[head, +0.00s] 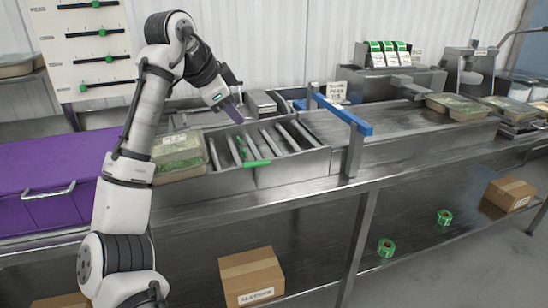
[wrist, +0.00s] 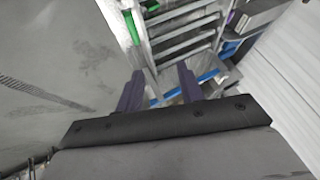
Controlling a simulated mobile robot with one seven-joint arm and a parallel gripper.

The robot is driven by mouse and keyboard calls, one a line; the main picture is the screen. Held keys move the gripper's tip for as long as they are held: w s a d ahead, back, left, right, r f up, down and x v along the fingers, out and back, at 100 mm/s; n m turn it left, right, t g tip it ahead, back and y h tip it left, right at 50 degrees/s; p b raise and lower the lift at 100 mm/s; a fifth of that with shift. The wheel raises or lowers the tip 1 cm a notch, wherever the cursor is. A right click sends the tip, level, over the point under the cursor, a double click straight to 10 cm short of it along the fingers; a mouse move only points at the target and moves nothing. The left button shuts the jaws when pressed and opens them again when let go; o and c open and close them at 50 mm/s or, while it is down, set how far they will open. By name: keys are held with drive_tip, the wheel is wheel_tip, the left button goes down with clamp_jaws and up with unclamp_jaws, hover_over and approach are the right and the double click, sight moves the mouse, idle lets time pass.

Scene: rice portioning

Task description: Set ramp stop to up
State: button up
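The roller ramp (head: 311,165) is a steel frame with several slanted rollers, in the middle of the head view. A green handle (head: 257,163) lies along its front edge, and a thin green bar (head: 242,148) stands between the rollers just behind it. I cannot tell for sure which green part is the ramp stop or whether it is up. My gripper (head: 236,112) is above the back left of the ramp, apart from it. In the wrist view its two purple fingers (wrist: 160,90) are spread with nothing between them. A green part (wrist: 133,28) also shows there beside the rollers.
A lidded tray (head: 180,155) sits left of the ramp. A blue bar on a post (head: 342,114) rises at the ramp's right end. A purple bin lid (head: 55,170) is at far left. A long conveyor (head: 420,122) runs right, with trays on its far end.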

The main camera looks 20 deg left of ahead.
drive_tip(key=s+f+g, duration=0.1)
drive_tip(key=s+g, duration=0.1)
approach(251, 164)
drive_tip(key=shift+m+g, duration=0.3)
drive_tip(key=x, duration=0.5)
drive_tip(key=w+p+x, duration=0.1)
drive_tip(key=x, duration=0.2)
drive_tip(key=shift+w+d+r, duration=0.1)
drive_tip(key=shift+w+d, duration=0.05)
drive_tip(key=shift+d, duration=0.1)
clamp_jaws()
